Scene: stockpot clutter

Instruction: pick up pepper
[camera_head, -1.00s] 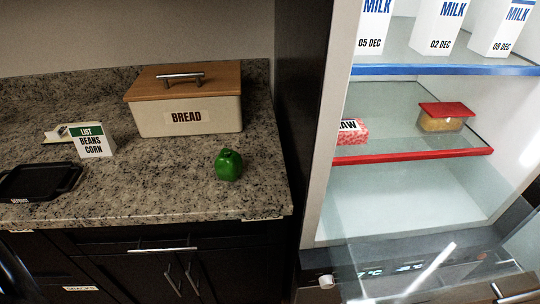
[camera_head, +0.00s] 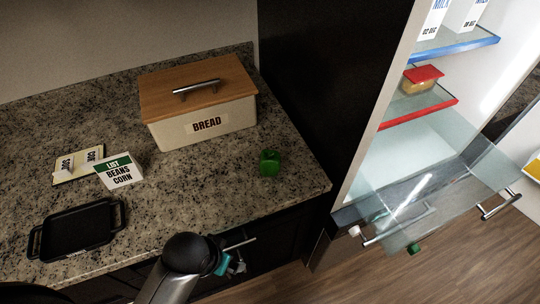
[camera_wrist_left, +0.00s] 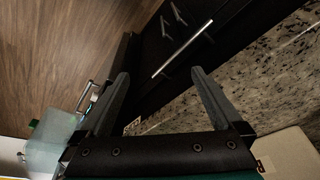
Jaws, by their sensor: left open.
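The green pepper (camera_head: 270,162) stands on the granite counter near its right end, right of the bread box. My left gripper (camera_head: 238,266) shows in the head view in front of the cabinet fronts, nearer to me than the pepper and apart from it. In the left wrist view the gripper (camera_wrist_left: 160,80) is open, with nothing between its fingers. That view shows cabinet doors and the counter edge; the pepper does not show there. My right gripper is not in view.
A bread box (camera_head: 200,125) with a wooden lid stands behind and left of the pepper. An open fridge (camera_head: 405,150) with a drawer (camera_head: 430,195) is at the right. The counter around the pepper is clear.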

